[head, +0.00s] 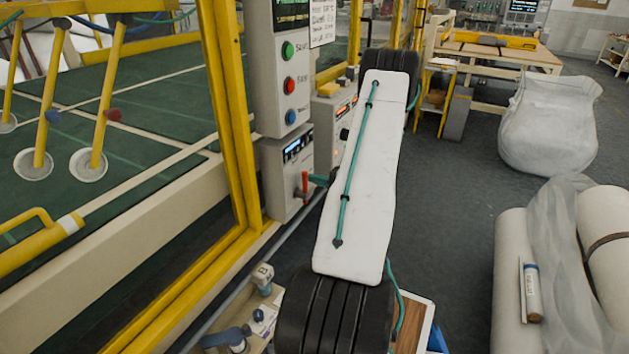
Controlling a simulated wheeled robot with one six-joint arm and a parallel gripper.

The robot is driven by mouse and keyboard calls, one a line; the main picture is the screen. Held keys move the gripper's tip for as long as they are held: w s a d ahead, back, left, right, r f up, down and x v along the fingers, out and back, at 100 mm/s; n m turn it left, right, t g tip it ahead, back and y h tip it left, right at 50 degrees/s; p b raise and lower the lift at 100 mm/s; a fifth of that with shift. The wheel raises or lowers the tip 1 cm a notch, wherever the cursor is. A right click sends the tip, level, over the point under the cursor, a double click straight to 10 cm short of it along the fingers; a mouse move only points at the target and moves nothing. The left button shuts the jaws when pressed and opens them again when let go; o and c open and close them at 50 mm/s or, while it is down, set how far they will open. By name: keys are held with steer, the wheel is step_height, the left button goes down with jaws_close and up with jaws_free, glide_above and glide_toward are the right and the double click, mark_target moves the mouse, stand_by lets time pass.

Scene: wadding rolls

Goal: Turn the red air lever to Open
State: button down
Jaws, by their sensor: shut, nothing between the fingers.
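The red air lever (305,183) stands roughly upright on the right side of a grey-white box with a small lit display (284,190), low beside the yellow frame. Any Open marking is too small to read. My own white arm link with a teal hose crosses the middle of the view, close to the right of the lever. My gripper does not show; the arm's far end is hidden behind its own links.
Above the box is a control panel (277,80) with green, red and blue buttons. A yellow-framed machine (233,120) fills the left. A low bench with bottles (262,278) stands below. White rolls (510,265) and a wrapped bale (548,125) lie right; grey floor between is clear.

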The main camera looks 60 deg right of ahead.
steer(key=s+d, duration=0.4)
steer(key=s, duration=0.7)
steer(key=shift+d, duration=0.15)
stand_by(0.6)
